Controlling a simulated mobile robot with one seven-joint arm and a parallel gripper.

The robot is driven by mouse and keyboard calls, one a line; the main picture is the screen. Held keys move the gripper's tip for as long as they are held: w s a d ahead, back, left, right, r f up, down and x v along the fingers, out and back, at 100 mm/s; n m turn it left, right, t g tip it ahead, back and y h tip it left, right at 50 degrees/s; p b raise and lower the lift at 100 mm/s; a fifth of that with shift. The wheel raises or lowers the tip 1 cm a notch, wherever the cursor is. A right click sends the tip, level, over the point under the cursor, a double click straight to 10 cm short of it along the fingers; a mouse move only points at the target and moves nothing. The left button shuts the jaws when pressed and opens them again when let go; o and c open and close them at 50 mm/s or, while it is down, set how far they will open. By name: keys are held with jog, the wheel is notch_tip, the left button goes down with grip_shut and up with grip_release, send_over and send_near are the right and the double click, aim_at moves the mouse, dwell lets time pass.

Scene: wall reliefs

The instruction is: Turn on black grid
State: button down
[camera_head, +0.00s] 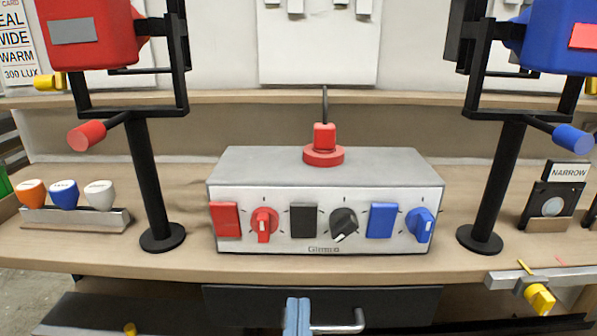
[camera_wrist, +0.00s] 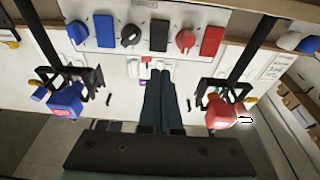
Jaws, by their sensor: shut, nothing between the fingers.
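A grey-white control box (camera_head: 328,170) stands on the wooden bench. Its front holds, left to right, a red rocker, red knob, black rocker (camera_head: 303,220), black knob (camera_head: 343,222), blue rocker and blue knob. The wrist view shows this row upside down, with the black rocker (camera_wrist: 159,35) and black knob (camera_wrist: 131,35) near the top. I see nothing clearly labelled as a grid. My gripper (camera_head: 298,304) is shut and empty, low in front of the bench, below the box. In the wrist view my gripper's fingers (camera_wrist: 160,76) point towards the box, apart from the controls.
Black stands carry a red lamp (camera_head: 95,30) and a blue lamp (camera_head: 560,35) on either side. A metal handle (camera_head: 345,325) lies just right of my gripper. A tray with coloured knobs (camera_head: 75,217) is at left.

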aim_at(299, 207)
jog(key=shift+s+r+g+p, duration=0.2)
jog(key=shift+s+r+p, duration=0.3)
jog(key=shift+p, duration=0.55)
jog(key=shift+s+r+g+p, duration=0.25)
jog(key=shift+r+p, duration=0.35)
jog(key=shift+p, duration=0.45)
jog(key=w, duration=0.4)
jog(key=w+r, duration=0.1)
jog(key=w, duration=0.4)
jog(key=w+r, duration=0.1)
jog(key=w, duration=0.3)
jog(key=shift+w, duration=0.4)
jog(key=r+p, duration=0.1)
jog(key=p, duration=0.2)
jog(key=shift+w+g, duration=0.2)
jog(key=shift+g, duration=0.15)
jog(key=shift+w+r+p, duration=0.1)
jog(key=shift+p, duration=0.85)
jog(key=shift+f+g, duration=0.3)
jog(key=shift+f, duration=0.15)
